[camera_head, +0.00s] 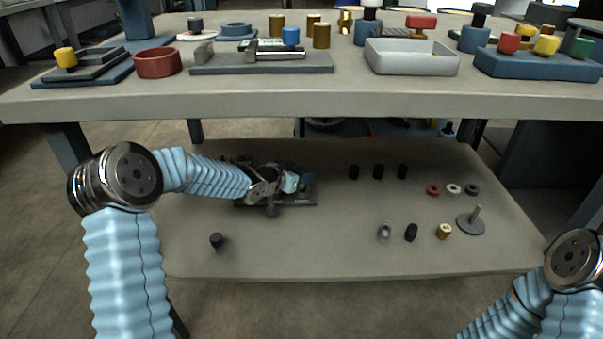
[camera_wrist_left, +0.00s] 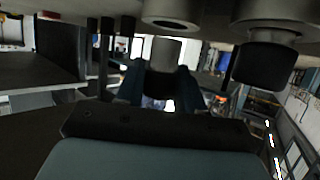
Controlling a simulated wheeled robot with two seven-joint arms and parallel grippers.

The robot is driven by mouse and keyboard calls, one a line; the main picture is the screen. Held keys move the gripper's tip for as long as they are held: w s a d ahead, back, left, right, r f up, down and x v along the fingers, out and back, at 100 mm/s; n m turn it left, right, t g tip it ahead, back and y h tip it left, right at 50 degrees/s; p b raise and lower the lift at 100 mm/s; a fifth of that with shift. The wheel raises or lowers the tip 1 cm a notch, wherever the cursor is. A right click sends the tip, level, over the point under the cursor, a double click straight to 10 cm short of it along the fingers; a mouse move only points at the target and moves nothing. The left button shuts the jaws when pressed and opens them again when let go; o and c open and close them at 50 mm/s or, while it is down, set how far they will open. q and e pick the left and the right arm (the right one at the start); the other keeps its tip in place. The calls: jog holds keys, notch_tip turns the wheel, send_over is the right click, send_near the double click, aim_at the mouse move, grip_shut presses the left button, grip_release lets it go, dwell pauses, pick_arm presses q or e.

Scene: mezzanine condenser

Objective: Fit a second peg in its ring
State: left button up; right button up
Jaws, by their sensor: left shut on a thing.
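My left gripper (camera_head: 278,186) reaches over a dark board (camera_head: 308,197) at the left middle of the lower shelf. In the left wrist view my left gripper (camera_wrist_left: 160,88) is shut on a grey peg (camera_wrist_left: 166,52) with a dark part below it. A dark cylinder (camera_wrist_left: 262,68) is beside it. In the head view the gripper hides most of the board, so I cannot tell the rings there or whether the peg is inside one. A black peg (camera_head: 217,240) stands apart at the shelf's front left. My right gripper is out of view.
On the lower shelf (camera_head: 330,255), several dark pegs (camera_head: 378,171), small rings (camera_head: 453,189), a disc with a post (camera_head: 471,223) and a brass piece (camera_head: 444,231) stand to the right. The upper table (camera_head: 300,103) overhangs the back. The shelf's front middle is clear.

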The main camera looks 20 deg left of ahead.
pick_arm(q)
jog(key=shift+f+b, duration=0.8)
jog(key=shift+f, duration=0.3)
dwell(0.5)
jog(key=shift+r, duration=0.1)
jog(key=shift+r+p, duration=0.65)
jog(key=shift+p, duration=0.05)
dwell(1.1)
jog(key=shift+f+b, duration=0.55)
jog(key=shift+f, duration=0.2)
jog(key=o, duration=1.1)
